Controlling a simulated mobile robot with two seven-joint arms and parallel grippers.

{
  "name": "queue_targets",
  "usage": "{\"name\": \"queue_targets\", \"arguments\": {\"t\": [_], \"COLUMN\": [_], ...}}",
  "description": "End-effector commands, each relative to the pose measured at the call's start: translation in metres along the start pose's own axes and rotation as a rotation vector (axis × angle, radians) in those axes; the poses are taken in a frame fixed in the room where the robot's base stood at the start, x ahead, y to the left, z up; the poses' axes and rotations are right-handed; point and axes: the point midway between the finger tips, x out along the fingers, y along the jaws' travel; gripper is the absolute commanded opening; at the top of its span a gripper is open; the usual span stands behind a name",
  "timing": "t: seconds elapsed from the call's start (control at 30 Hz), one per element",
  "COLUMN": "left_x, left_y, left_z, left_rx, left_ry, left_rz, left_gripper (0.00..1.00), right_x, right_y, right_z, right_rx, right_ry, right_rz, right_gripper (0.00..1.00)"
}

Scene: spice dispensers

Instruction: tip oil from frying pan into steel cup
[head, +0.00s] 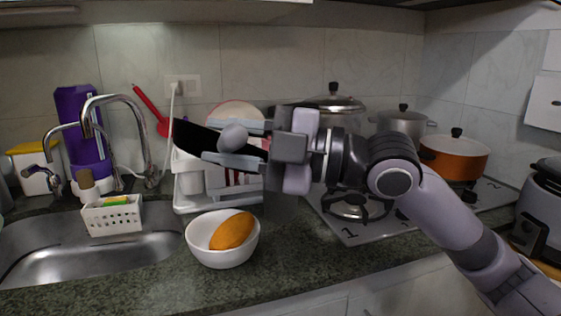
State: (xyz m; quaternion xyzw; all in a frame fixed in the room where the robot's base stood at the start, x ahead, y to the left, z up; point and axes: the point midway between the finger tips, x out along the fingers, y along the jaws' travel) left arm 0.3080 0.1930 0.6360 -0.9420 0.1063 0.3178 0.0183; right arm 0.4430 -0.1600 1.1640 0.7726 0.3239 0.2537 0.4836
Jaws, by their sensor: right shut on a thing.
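My right gripper (236,143) reaches in from the right above the counter. Its two fingers are shut on a grey rounded piece (233,137), which looks like a handle end. A black, flat thing (193,138), which looks like the frying pan seen at a steep tilt, extends behind the fingers to the left. Much of it is hidden by the gripper, and no oil can be seen. A grey upright shape (281,207) stands on the counter below the gripper; it may be the steel cup, but its top is hidden. My left gripper is not in view.
A white bowl (205,252) with an orange-yellow item stands at the counter front. A white dish rack (190,203) is behind it. The sink (75,266) is at left. The stove (350,231), several pots and a grey cooker (545,205) are at right.

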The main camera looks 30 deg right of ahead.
Motion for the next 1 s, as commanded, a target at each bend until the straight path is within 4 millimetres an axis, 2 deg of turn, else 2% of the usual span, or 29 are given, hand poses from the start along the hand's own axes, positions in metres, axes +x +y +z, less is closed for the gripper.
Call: {"name": "queue_targets", "arguments": {"t": [1.0], "left_x": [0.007], "left_y": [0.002], "left_z": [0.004], "left_rx": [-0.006], "left_ry": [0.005], "left_rz": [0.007], "left_gripper": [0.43], "right_x": [-0.017], "right_y": [0.033], "right_z": [0.009], "right_rx": [0.099], "right_ry": [0.033], "right_rz": [0.093], "right_gripper": [0.00]}}
